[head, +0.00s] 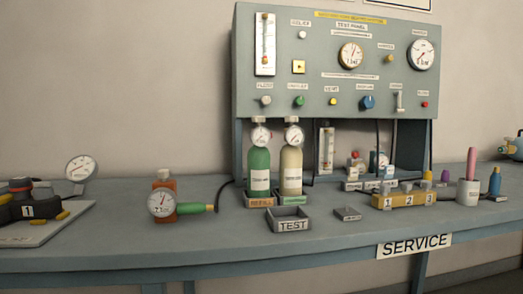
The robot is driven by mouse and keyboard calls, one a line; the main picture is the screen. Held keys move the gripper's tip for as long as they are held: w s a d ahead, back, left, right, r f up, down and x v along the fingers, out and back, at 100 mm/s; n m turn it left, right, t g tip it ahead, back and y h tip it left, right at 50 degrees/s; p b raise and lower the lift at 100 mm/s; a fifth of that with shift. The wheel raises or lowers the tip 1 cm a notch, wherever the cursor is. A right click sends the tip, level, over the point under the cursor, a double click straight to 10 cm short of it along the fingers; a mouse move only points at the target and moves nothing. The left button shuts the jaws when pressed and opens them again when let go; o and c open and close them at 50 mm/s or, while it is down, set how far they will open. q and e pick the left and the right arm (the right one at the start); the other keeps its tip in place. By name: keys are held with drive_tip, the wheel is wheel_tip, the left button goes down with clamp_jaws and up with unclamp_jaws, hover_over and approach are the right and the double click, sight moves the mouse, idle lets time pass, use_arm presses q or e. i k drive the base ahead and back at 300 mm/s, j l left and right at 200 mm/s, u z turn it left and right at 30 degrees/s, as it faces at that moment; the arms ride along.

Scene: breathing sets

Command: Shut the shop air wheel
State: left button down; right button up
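A grey-blue test panel (320,88) stands on the bench against the wall. Along its lower edge sit small knobs: a grey one (265,101), a green one (298,101), a yellow one (332,101), a larger blue one (367,102) and a red one (424,104). Their labels are too small to read, so I cannot tell which control is the shop air wheel or whether it is open. An orange-brown block with a gauge (162,203) and a green fitting (195,208) stands left on the bench. Neither gripper is in view.
A green bottle (259,172) and a cream bottle (291,173) stand below the panel. In front are a TEST tray (289,225), a yellow numbered block (403,201) and a pen cup (468,192). A gauge (81,168) stands far left. The bench's front strip (200,250) is clear.

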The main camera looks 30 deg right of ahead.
sight(368, 101)
drive_tip(key=z, duration=1.25)
